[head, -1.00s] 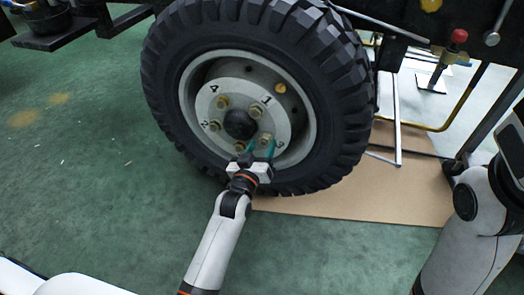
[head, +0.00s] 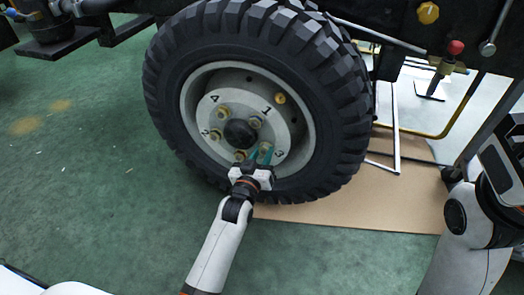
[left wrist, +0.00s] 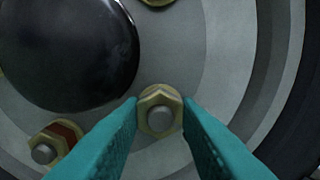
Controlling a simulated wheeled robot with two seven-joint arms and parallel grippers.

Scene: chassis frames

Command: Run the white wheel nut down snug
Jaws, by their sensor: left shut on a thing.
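The wheel (head: 195,75) stands upright with a black hub cap and a pale rim disc marked with numbers. Several brass-yellow nuts ring the hub, and none looks plainly white. My left gripper (head: 260,154) reaches up from below to the nut near the number 3. In the left wrist view its two teal fingertips (left wrist: 160,112) are shut on either side of this wheel nut (left wrist: 159,110), which has a pale collar and a grey stud end in its middle. Another nut (left wrist: 48,146) at lower left shows a red-brown band. My right gripper is out of view; only its arm shows at right.
The black hub cap (left wrist: 70,50) bulges close to the left finger. The dark vehicle frame and a red-knobbed lever (head: 455,48) are above right. A brown board (head: 350,212) lies under the wheel. Green floor at left is clear.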

